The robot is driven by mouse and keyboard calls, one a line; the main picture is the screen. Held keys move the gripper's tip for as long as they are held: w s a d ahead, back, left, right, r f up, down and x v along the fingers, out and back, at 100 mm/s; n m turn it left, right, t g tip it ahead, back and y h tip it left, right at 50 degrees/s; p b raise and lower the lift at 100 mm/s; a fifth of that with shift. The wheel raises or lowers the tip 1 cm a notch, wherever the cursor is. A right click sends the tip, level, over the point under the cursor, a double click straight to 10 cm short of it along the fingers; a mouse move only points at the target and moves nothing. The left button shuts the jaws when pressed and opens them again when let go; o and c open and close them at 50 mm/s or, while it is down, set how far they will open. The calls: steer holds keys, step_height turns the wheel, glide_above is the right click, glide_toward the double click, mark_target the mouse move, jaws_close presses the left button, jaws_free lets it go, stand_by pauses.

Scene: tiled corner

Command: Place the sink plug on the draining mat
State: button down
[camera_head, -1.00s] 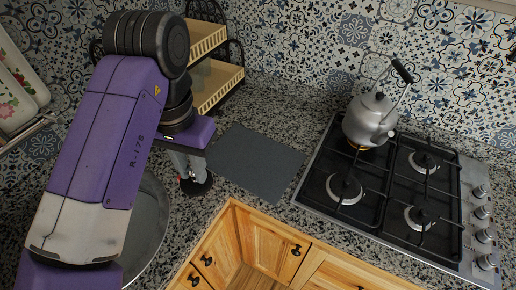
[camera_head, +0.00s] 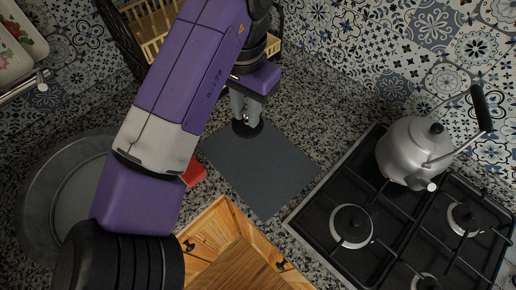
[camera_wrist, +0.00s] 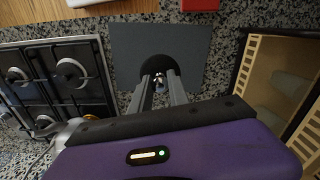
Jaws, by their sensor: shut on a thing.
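The sink plug is a black disc (camera_head: 246,129) with a small metal knob; it also shows in the wrist view (camera_wrist: 158,68). My gripper (camera_head: 245,117) is shut on the plug's knob, with its fingers pointing down (camera_wrist: 160,82). The draining mat (camera_head: 265,172) is a flat dark grey square on the counter. The plug is at the mat's far-left corner in the head view. In the wrist view it appears over the mat (camera_wrist: 190,45). I cannot tell whether the disc touches the mat or hangs just above it.
A kettle (camera_head: 412,152) stands on the gas hob (camera_head: 395,235) right of the mat. A wooden tiered rack (camera_head: 152,48) is behind my arm. A round sink (camera_head: 40,190) is at left, with a red item (camera_head: 194,173) between it and the mat. The mat's surface is otherwise clear.

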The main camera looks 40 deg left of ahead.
mark_target(248, 128)
steer(key=shift+f+b, duration=0.8)
steer(key=shift+f, duration=8.05)
steer(key=shift+f, duration=0.1)
steer(key=c, duration=1.3)
jaws_free()
steer(key=shift+o, duration=0.2)
step_height(248, 128, up, 12)
steer(key=shift+r+p, duration=0.15)
steer(key=shift+p, duration=0.15)
